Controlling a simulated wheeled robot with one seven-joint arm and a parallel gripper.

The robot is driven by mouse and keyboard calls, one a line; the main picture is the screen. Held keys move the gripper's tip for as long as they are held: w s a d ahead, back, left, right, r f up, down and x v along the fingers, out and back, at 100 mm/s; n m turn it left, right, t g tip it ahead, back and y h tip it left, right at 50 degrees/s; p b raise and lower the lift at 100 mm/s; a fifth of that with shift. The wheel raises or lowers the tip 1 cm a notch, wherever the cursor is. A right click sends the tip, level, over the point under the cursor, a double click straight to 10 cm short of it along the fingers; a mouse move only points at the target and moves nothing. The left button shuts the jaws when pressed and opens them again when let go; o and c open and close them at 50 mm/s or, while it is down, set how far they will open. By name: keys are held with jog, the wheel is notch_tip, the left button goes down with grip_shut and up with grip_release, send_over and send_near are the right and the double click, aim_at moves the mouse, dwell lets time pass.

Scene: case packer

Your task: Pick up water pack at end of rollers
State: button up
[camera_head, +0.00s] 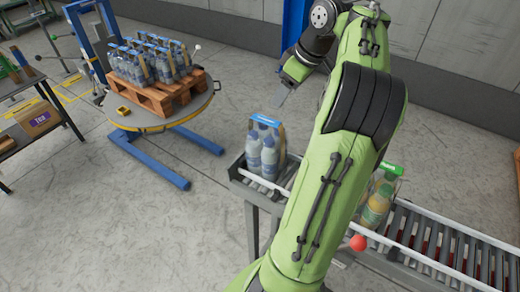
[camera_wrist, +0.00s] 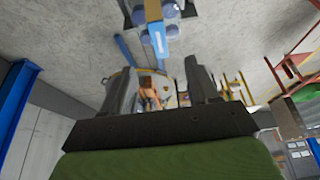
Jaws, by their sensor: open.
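The water pack (camera_head: 268,150), blue-tinted bottles with a blue carrier on top, stands upright at the left end of the rollers (camera_head: 420,236). It also shows at the top edge of the wrist view (camera_wrist: 153,12), partly cut off. My gripper (camera_head: 281,94) is above and slightly to the right of the pack, apart from it. In the wrist view my gripper (camera_wrist: 160,78) has its two dark fingers spread with nothing held between them. My green arm hides part of the conveyor.
Several similar water packs (camera_head: 150,62) stand on a wooden pallet (camera_head: 165,99) on a blue lift table (camera_head: 190,113) at back left. A side table (camera_head: 40,110) holds a box.

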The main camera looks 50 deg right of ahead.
aim_at(268, 121)
jog(key=b+x, duration=0.4)
jog(key=x, duration=0.4)
jog(key=shift+d+f, duration=0.1)
jog(key=shift+f, duration=0.1)
jog(key=b+x, duration=0.1)
jog(key=x, duration=0.3)
jog(key=shift+w+f, duration=0.15)
jog(key=shift+f, duration=0.25)
jog(key=shift+w+f, duration=0.2)
jog(key=shift+f, duration=0.1)
jog(key=shift+s+r, duration=0.1)
jog(key=shift+c, duration=0.9)
grip_shut()
jog(key=shift+r, duration=0.1)
